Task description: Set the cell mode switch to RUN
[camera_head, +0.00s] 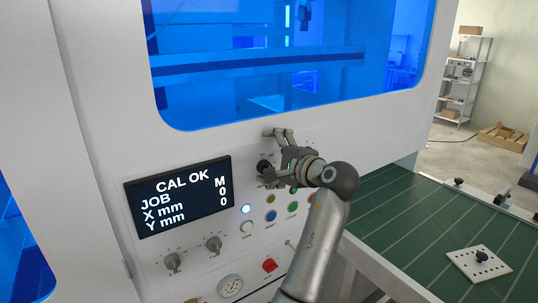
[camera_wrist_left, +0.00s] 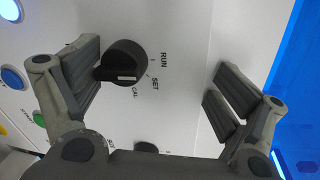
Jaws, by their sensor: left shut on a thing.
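The cell mode switch is a round black knob (camera_wrist_left: 122,62) with a white pointer mark, on the pale panel. RUN, SET and CAL are printed beside it in the left wrist view. The pointer faces the SET and CAL side; I cannot tell exactly which mark it meets. In the head view the knob (camera_head: 263,167) shows beside the fingers. My right gripper is out of view.
A display (camera_head: 179,196) reading CAL OK sits left of the switch. Several coloured buttons (camera_head: 270,215), two grey knobs (camera_head: 214,244), a red switch (camera_head: 270,265) and a gauge (camera_head: 230,287) are below. A green conveyor (camera_head: 420,220) carrying a white plate (camera_head: 478,264) lies right.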

